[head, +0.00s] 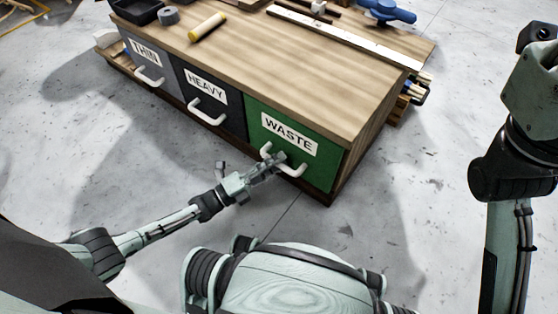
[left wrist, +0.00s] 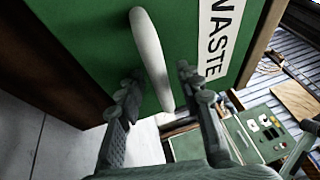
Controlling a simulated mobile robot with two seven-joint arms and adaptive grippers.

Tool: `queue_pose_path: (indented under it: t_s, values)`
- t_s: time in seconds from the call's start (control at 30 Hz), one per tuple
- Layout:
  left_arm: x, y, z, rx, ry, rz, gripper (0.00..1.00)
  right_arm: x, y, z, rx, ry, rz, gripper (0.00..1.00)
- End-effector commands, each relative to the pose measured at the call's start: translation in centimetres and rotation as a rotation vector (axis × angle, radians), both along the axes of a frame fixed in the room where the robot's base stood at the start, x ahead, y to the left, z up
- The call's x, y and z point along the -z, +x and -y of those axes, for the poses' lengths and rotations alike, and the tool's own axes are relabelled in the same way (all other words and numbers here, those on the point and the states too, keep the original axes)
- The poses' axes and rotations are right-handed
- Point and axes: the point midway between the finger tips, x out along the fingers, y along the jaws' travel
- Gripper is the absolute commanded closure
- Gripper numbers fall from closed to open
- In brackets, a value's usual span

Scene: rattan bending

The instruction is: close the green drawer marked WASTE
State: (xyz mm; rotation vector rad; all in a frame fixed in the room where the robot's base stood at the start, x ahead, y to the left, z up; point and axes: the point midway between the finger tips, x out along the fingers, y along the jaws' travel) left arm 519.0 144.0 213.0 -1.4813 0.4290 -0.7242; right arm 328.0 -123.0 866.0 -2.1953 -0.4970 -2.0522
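The green drawer (head: 255,128) marked WASTE is at the right end of the wooden bench in the head view. Its front looks about flush with the bench; I cannot tell whether a small gap exists. My left gripper (head: 276,162) is at its white handle (head: 292,170), covering the handle's middle. In the left wrist view, the fingers of the left gripper (left wrist: 158,86) are spread, with the white handle (left wrist: 147,48) between and beyond them; contact is unclear. The green front (left wrist: 85,40) fills the upper part there.
A grey THIN drawer (head: 163,82) and a dark HEAVY drawer (head: 225,118) sit to the left and look shut. The bench top (head: 270,60) carries a yellow-capped roll (head: 207,27), a tape roll (head: 169,16) and a long metal strip (head: 340,33). The floor in front is clear.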

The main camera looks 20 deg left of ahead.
Motion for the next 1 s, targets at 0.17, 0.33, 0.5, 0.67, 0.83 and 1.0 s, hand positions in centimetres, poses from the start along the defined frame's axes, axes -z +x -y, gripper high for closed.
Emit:
queue_pose_path:
  t_s: [0.17, 0.33, 0.5, 0.67, 0.83, 1.0]
  values:
    - [0.7, -2.5, -2.4, 0.000, 0.003, -0.004, 0.64, 0.0, 0.1, 0.0, 0.000, -0.001, -0.002, 0.60]
    - [1.3, -5.2, -4.8, 0.000, 0.003, -0.004, 0.64, 0.0, 0.1, 0.0, 0.000, 0.000, -0.002, 0.60]
    - [1.7, -7.1, -6.6, -0.001, 0.001, -0.002, 0.64, 0.0, 0.1, 0.0, 0.001, 0.000, -0.003, 0.60]
    - [1.8, -7.9, -7.4, 0.000, 0.001, 0.001, 0.64, 0.0, 0.1, 0.0, 0.001, 0.000, -0.003, 0.60]
    - [1.9, -8.0, -7.5, 0.000, 0.000, 0.000, 0.64, 0.0, 0.1, 0.0, 0.000, -0.001, -0.003, 0.60]
    - [1.9, -8.0, -7.5, 0.000, 0.000, 0.000, 0.64, 0.0, 0.1, 0.0, 0.001, 0.000, -0.003, 0.60]
